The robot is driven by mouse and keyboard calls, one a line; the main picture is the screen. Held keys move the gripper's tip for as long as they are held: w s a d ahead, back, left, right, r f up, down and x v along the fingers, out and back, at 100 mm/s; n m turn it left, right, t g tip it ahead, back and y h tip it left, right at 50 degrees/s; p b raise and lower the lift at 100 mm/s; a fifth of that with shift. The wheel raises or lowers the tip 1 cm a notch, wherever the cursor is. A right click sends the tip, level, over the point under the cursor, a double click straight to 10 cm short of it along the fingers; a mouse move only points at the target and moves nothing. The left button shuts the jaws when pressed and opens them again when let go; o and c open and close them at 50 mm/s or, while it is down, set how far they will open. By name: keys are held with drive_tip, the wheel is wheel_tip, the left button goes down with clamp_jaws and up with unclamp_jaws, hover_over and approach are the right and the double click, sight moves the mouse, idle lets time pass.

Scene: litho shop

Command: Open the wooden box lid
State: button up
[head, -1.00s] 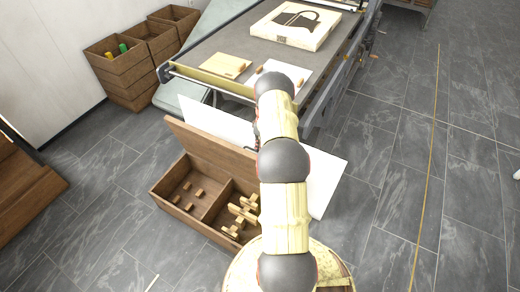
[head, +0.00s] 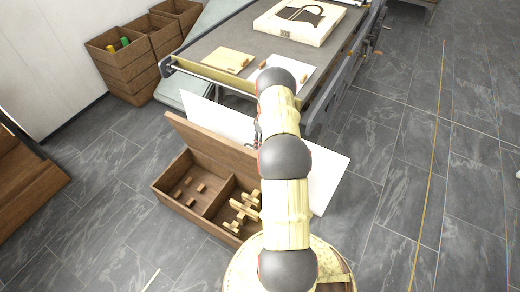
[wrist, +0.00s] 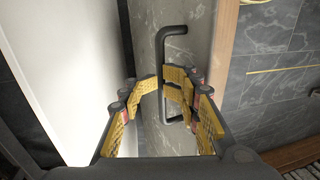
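The wooden box (head: 195,222) stands on the floor left of my arm. Its brown lid (head: 205,145) stands raised and tilted along the box's far side, and the box is open. Several small wooden pieces lie in its two compartments. In the wrist view, a dark bar handle (wrist: 161,62) runs between the fingertips of my gripper (wrist: 162,82). The yellow-padded fingers are closed in on the bar from both sides, and their tips nearly meet. In the head view my arm hides most of the gripper and the lid's right end.
A white panel (head: 325,175) stands close behind the lid. The work table (head: 240,45) is beyond, with a light wooden block (head: 228,60) and a framed plate (head: 300,22). Wooden bins (head: 122,72) stand at the back left. The floor at right is clear.

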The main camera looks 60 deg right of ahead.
wheel_tip(320, 180, up, 10)
drive_tip(key=d, duration=0.1)
drive_tip(key=shift+d, duration=0.3)
drive_tip(key=shift+w, duration=0.1)
